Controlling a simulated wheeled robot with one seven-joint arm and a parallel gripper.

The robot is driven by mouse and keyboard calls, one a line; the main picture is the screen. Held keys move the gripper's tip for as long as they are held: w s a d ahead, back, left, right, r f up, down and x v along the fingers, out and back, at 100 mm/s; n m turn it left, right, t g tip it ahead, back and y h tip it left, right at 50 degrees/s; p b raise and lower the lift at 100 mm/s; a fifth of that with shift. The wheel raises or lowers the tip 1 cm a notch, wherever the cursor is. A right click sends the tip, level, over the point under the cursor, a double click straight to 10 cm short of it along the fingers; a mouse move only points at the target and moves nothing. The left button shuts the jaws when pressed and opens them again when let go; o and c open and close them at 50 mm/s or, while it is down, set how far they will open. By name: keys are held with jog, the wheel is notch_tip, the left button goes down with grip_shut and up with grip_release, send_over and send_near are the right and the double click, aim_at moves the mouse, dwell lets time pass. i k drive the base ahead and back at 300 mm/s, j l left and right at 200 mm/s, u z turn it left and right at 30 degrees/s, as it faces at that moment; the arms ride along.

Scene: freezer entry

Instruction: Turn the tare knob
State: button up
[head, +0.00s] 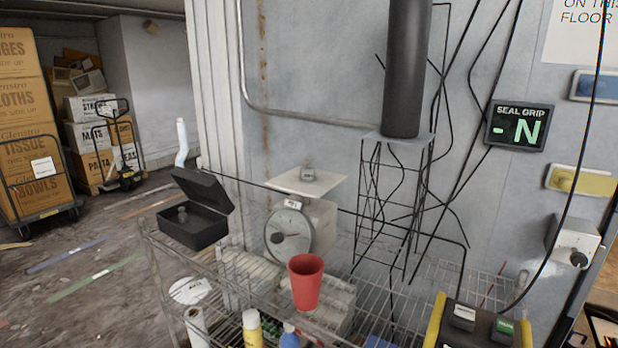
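A mechanical scale (322,228) with a round white dial (289,233) stands on the wire shelf. A small label (292,205) sits above the dial. I cannot make out a tare knob on the scale for certain. A black knob (578,259) shows on a grey box (577,238) on the wall at the right, apart from the scale. My gripper is not in view.
The wire shelf (385,295) holds an open black case (193,232) left of the scale and a red cup (306,282) before it. A black cylinder (406,70) stands on a wire rack (398,190) to the right. Cables hang on the wall. Boxes (25,110) stand at left.

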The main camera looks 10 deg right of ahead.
aim_at(277, 238)
jog(key=k+j, duration=0.1)
jog(key=j, duration=0.3)
jog(key=k+j, duration=0.1)
jog(key=j, duration=0.3)
jog(key=k+j+z, duration=0.1)
jog(key=j, duration=0.25)
jog(key=k+j, duration=0.1)
jog(key=j, duration=0.3)
jog(key=i+j, duration=0.15)
jog(key=j, duration=0.15)
jog(key=i+j+z, duration=0.1)
jog(key=j, duration=0.2)
jog(key=i+j, duration=0.2)
jog(key=i+j+z, duration=0.1)
jog(key=j, duration=0.3)
jog(key=i+j, duration=0.2)
jog(key=i, duration=0.15)
jog(key=i+j, duration=0.2)
jog(key=i, duration=0.15)
jog(key=z, duration=0.05)
